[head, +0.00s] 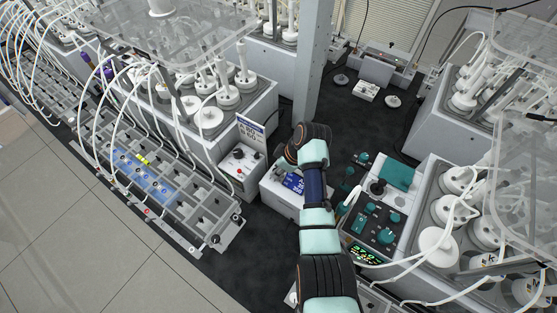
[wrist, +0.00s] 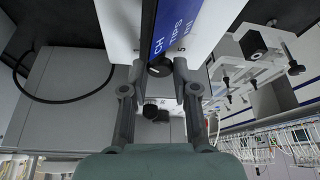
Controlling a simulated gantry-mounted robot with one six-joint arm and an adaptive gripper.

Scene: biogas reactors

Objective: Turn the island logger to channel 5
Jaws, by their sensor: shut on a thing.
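The island logger is a white box (wrist: 120,22) with a blue label; in the head view the box (head: 270,187) stands on the dark floor area, partly covered by my arm. Its black round knob (wrist: 159,66) shows in the wrist view. My gripper (wrist: 160,73) has one finger on each side of the knob and is shut on it. A printed 5 is at the upper right of the knob, near the right finger. I cannot tell clearly where the knob's pointer stands. In the head view, my arm hides the knob and fingers.
A white box with a sign and knobs (head: 241,167) stands just left of the logger. A dark panel with teal knobs (head: 376,225) is close on the right. Racks with blue strips and tubing (head: 150,180) lie at left. Reactor blocks (head: 466,225) stand at right.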

